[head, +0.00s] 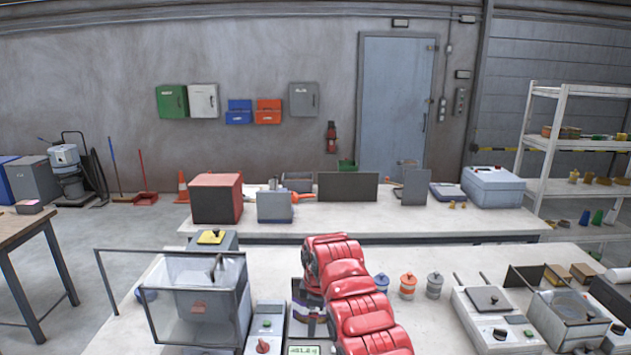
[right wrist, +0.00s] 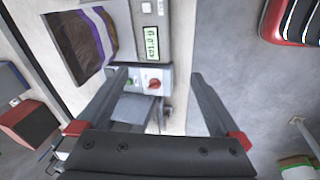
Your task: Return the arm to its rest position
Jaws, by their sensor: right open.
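My right arm (head: 350,290), in red segments, reaches up over the middle of the near bench in the head view. Its gripper is hidden there behind the arm. In the right wrist view my right gripper (right wrist: 160,78) is open, its two dark fingers wide apart with nothing between them that it grips. It hangs above the bench edge, over a grey device with a red knob (right wrist: 153,84). My left gripper is in neither view.
A bag with brown and purple contents (right wrist: 82,45) lies beside a digital readout (right wrist: 152,42). A clear-walled hopper box (head: 200,300) stands left of the arm. Small lidded jars (head: 408,285) and lidded machines (head: 490,300) stand right. Floor shows beyond the bench edge.

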